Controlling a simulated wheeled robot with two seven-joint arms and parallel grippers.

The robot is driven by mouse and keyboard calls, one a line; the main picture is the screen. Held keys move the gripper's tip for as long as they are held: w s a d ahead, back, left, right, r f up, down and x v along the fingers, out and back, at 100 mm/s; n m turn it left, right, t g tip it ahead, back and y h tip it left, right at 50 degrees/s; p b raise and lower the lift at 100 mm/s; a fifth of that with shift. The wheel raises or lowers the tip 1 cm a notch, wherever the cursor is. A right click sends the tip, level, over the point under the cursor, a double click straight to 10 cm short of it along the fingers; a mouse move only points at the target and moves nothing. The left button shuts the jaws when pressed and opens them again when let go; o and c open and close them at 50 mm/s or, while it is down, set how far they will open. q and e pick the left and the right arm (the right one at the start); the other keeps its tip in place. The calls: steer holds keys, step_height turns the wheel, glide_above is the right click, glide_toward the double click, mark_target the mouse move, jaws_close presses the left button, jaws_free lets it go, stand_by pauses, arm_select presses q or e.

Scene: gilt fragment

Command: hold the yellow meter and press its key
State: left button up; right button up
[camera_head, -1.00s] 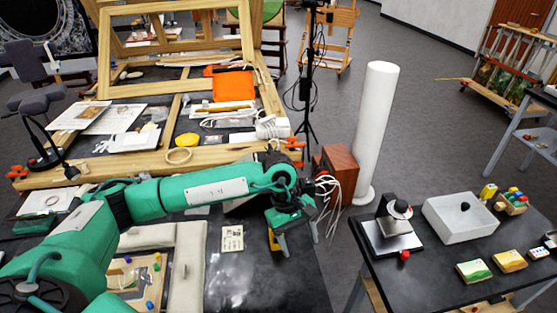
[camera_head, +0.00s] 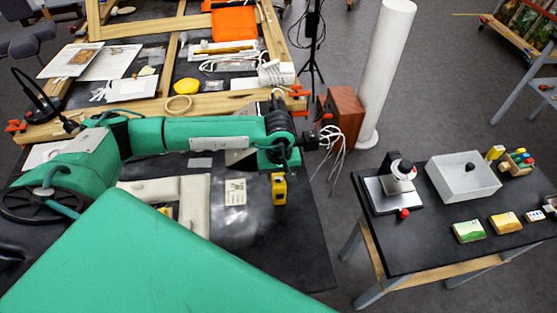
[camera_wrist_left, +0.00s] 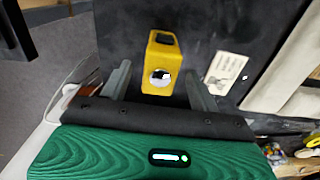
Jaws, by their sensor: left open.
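The yellow meter (camera_head: 279,189) stands on the black table near its right edge, with a dark patch on top. In the left wrist view the meter (camera_wrist_left: 163,46) shows a pale round spot on the side facing the camera. My left gripper (camera_wrist_left: 158,68) is open, with one finger on each side of the meter's near end in that picture and visible gaps between. In the head view the left gripper (camera_head: 278,158) is just beyond the meter, its fingers mostly hidden. I cannot tell the key for certain. My right gripper is not in view.
A printed card (camera_head: 235,192) lies left of the meter, beside a pale padded frame (camera_head: 196,200). A wooden box (camera_head: 341,112) with white cables is beyond the table's right edge. A separate dark table (camera_head: 430,250) at right holds a white tray (camera_head: 440,185) and small blocks.

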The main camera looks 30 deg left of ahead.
arm_select(q)
steer(key=shift+f+p, duration=0.5)
steer(key=shift+f, duration=1.45)
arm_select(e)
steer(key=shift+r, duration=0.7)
arm_select(q)
steer(key=shift+s, duration=0.1)
steer(key=shift+c, duration=0.4)
steer(key=c, duration=1)
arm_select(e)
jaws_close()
